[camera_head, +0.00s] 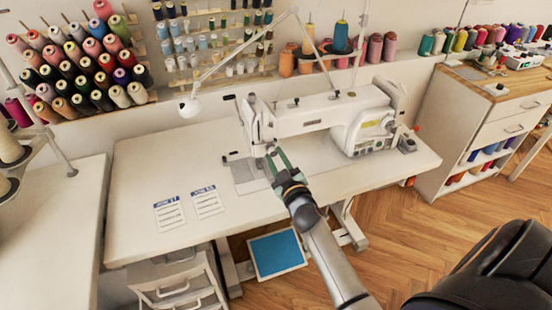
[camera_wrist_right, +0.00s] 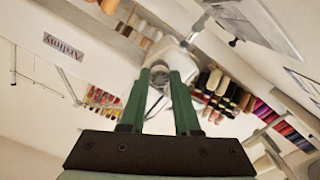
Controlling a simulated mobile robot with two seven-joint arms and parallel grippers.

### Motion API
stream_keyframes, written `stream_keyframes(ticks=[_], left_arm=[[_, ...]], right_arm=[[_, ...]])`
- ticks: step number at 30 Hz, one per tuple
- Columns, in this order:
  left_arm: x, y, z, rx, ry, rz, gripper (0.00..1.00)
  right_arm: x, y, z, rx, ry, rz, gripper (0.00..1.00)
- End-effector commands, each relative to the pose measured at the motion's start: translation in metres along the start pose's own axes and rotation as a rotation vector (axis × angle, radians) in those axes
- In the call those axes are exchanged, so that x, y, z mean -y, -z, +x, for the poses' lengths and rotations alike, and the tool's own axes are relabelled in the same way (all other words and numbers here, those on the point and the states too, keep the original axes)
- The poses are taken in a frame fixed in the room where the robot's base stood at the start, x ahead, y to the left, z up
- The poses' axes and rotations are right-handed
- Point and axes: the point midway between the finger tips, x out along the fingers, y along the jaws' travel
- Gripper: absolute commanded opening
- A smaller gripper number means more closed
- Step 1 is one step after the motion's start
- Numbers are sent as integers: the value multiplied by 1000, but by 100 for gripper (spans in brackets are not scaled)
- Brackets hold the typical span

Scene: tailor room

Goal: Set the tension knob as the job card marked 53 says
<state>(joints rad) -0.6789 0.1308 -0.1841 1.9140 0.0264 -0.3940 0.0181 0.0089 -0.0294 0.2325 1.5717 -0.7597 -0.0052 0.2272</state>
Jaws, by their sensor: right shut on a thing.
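The white sewing machine (camera_head: 325,115) stands on its table. My right gripper (camera_head: 276,160) has its green fingers at the left end of the machine's head. In the right wrist view, the fingers (camera_wrist_right: 160,85) are shut on a small pale knob (camera_wrist_right: 159,77), which I take for the tension knob. Its dial marks and setting cannot be read. Two job cards lie flat on the table's left part, a left card (camera_head: 169,214) and a right card (camera_head: 207,203). Each has a blue heading; the print is too small to read surely. My left gripper is not in view.
A thin white lamp arm with a round head (camera_head: 190,108) reaches over the table (camera_head: 135,180). Thread racks (camera_head: 85,65) line the wall behind. A drawer cabinet (camera_head: 490,120) stands at the right. The table's left part is clear around the cards.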

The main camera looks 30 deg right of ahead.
Motion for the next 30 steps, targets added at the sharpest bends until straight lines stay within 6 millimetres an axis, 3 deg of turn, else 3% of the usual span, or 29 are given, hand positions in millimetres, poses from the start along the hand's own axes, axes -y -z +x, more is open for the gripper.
stream_keyframes(ticks=[18,30], left_arm=[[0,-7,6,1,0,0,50],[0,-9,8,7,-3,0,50]], right_arm=[[-1,2,1,-5,-3,-578,0],[-2,3,1,-5,-4,-826,0]])
